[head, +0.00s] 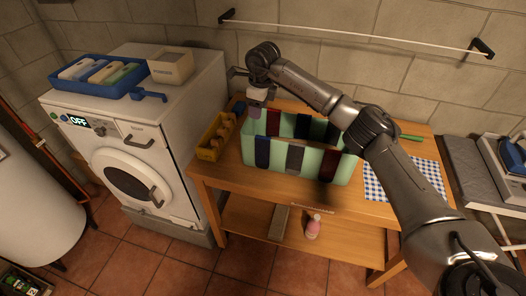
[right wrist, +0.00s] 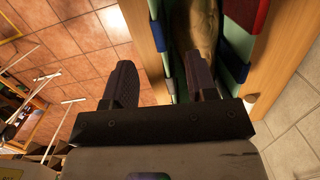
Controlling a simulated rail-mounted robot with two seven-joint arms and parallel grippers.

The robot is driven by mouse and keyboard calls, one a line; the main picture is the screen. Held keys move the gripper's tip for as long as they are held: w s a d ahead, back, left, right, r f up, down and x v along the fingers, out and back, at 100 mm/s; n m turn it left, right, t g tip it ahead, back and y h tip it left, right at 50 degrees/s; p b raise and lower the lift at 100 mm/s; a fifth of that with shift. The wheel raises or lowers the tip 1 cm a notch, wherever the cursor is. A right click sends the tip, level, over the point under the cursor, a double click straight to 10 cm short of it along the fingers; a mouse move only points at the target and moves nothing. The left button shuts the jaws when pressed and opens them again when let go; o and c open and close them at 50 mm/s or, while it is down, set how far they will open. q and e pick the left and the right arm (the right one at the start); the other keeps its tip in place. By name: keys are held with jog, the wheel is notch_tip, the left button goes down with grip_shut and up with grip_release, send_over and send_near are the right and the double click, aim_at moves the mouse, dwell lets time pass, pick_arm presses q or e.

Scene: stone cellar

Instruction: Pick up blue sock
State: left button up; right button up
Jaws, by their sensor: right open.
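A mint-green bin (head: 322,165) stands on the wooden table with several socks draped over its rim. A dark blue sock (head: 262,152) hangs at the left end of its front wall. A grey sock (head: 295,158) and dark red socks (head: 329,164) hang further right and behind. My right gripper (head: 254,112) is above the bin's back left corner, open and empty. In the right wrist view its two fingers (right wrist: 161,82) are spread beside the bin, with blue cloth (right wrist: 156,30) and red cloth (right wrist: 252,16) in sight. My left gripper is not in view.
A yellow caddy (head: 212,150) stands left of the bin. A washing machine (head: 130,150) with a blue tray (head: 98,90) on top is at left. A checked cloth (head: 405,180) lies at right. A pink bottle (head: 313,228) stands on the lower shelf.

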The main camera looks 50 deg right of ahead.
aim_at(264, 137)
jog(key=shift+g, duration=0.7)
jog(key=f, duration=0.3)
jog(key=s+f, duration=0.1)
jog(key=f, duration=0.4)
jog(key=shift+s+d+f+b, duration=0.1)
jog(key=shift+s+f+b, duration=0.2)
jog(key=shift+s+b, duration=0.1)
jog(key=shift+s+d+f, duration=0.1)
jog(key=shift+s+f, duration=0.05)
jog(key=shift+f, duration=2.55)
grip_shut()
